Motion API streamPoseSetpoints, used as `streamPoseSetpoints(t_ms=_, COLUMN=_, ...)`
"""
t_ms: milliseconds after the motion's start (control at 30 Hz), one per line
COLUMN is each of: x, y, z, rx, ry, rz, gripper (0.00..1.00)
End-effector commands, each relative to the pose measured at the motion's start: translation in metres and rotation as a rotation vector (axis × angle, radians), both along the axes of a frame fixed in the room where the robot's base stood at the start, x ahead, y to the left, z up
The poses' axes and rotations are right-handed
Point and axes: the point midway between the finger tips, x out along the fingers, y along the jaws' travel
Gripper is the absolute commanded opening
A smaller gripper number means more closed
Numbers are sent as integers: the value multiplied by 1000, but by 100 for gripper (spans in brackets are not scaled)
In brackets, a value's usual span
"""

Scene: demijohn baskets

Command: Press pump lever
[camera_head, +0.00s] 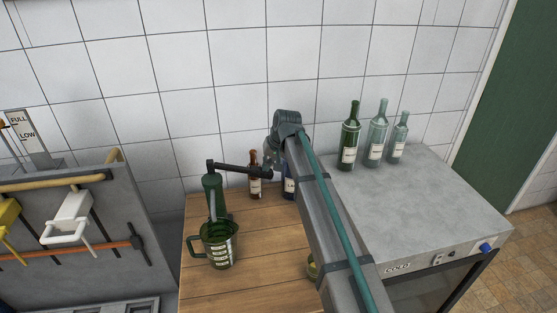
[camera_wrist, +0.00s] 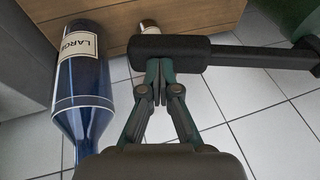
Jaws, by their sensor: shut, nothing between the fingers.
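The green hand pump (camera_head: 213,190) stands on the wooden table. Its dark lever (camera_head: 235,168) sticks out to the right, roughly level, with a thick black grip at its end. In the wrist view the black grip (camera_wrist: 180,50) lies across the picture just beyond my fingertips. My gripper (camera_wrist: 157,78) is shut and empty, its fingertips overlapping the grip's edge in the picture; I cannot tell whether they touch it. In the head view my gripper (camera_head: 272,158) is at the lever's right end, partly hidden by my wrist.
A green measuring jug (camera_head: 218,246) stands at the pump's front. A brown bottle (camera_head: 255,184) and a blue bottle (camera_head: 289,188) stand behind, the blue one close left of my fingers in the wrist view (camera_wrist: 88,90). Several green and clear bottles (camera_head: 375,135) stand on the grey counter (camera_head: 425,205).

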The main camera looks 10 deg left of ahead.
Motion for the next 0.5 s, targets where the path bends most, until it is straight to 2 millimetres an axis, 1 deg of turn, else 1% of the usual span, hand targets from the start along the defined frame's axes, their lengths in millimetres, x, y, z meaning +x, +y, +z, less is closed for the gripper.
streamPoseSetpoints(t_ms=33, x=-2, y=-1, z=-6, rx=-6, ry=8, rz=2, gripper=0)
streamPoseSetpoints(t_ms=333, x=-3, y=-1, z=-8, rx=-9, ry=12, rz=3, gripper=0)
streamPoseSetpoints(t_ms=433, x=-4, y=-2, z=-5, rx=-9, ry=13, rz=3, gripper=0)
streamPoseSetpoints(t_ms=500, x=-3, y=-3, z=0, rx=-9, ry=13, rz=3, gripper=0)
